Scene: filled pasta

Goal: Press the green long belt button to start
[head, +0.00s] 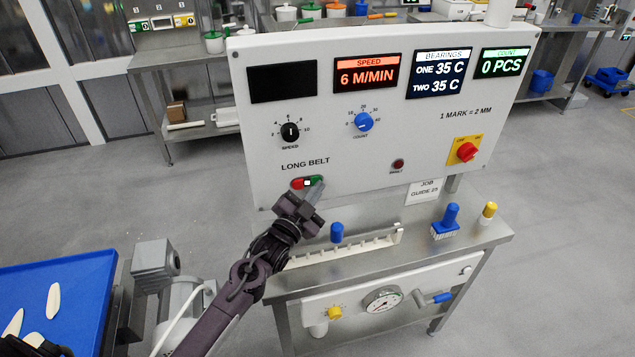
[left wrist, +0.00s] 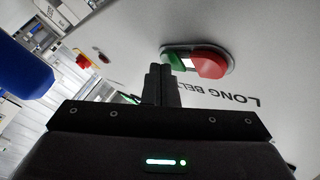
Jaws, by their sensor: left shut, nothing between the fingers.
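The white control panel (head: 400,130) carries a LONG BELT label above a paired red and green button. The green button (head: 318,181) is on the right of the pair in the head view and the red button (head: 297,184) on the left. In the left wrist view the green button (left wrist: 176,61) shows beside the red one (left wrist: 211,64). My left gripper (head: 316,190) is shut and empty, its fingertips at the green button. I cannot tell whether they touch it. My right gripper is not in clear view.
Below the panel stands a steel table (head: 440,250) with a white rack, a blue brush (head: 446,222) and a yellow-capped item (head: 488,212). A red switch (head: 467,151) is at the panel's right. A blue tray (head: 60,285) with white pieces lies at left.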

